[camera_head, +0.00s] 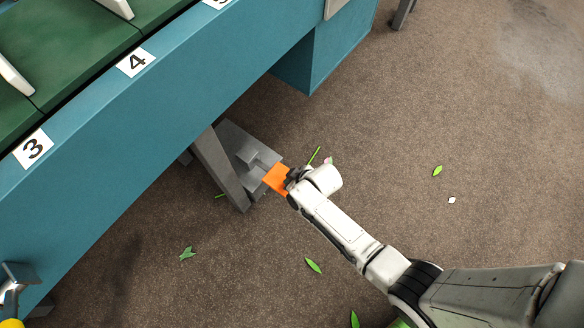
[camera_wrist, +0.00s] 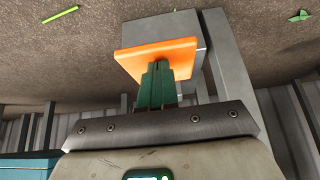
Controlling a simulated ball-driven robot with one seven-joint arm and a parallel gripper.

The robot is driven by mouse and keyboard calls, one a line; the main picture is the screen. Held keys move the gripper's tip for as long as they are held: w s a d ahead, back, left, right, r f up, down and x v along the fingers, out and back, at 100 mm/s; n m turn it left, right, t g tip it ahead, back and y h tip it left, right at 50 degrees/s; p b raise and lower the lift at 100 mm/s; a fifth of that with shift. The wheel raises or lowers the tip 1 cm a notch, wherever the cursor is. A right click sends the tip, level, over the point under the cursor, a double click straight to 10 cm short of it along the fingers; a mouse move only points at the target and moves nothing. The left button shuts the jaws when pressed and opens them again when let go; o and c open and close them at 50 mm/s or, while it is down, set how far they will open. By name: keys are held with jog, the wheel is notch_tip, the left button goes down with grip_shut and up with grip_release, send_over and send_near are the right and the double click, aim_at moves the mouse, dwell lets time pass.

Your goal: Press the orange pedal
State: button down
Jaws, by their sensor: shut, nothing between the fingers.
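The orange pedal (camera_head: 277,179) sits on a grey metal base (camera_head: 236,143) on the floor, beside a table leg and below the teal table edge. My gripper (camera_head: 290,180) is right at the pedal's right side, partly covering it in the head view. In the wrist view, the pedal (camera_wrist: 158,58) is a flat orange plate in front of a grey block. My gripper's green fingers (camera_wrist: 157,80) are shut and empty, with their tips against or just short of the plate. I cannot tell whether they touch it.
A grey slanted table leg (camera_head: 218,168) stands close left of the pedal. The teal table (camera_head: 180,90) with labels 3 and 4 overhangs it. Loose green leaves (camera_head: 313,265) and a pale petal (camera_head: 452,200) lie on the brown floor, which is open to the right.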

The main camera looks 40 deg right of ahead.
jog(key=p+v, duration=0.4)
jog(key=v, duration=0.6)
jog(key=shift+s, duration=0.25)
dwell(4.2)
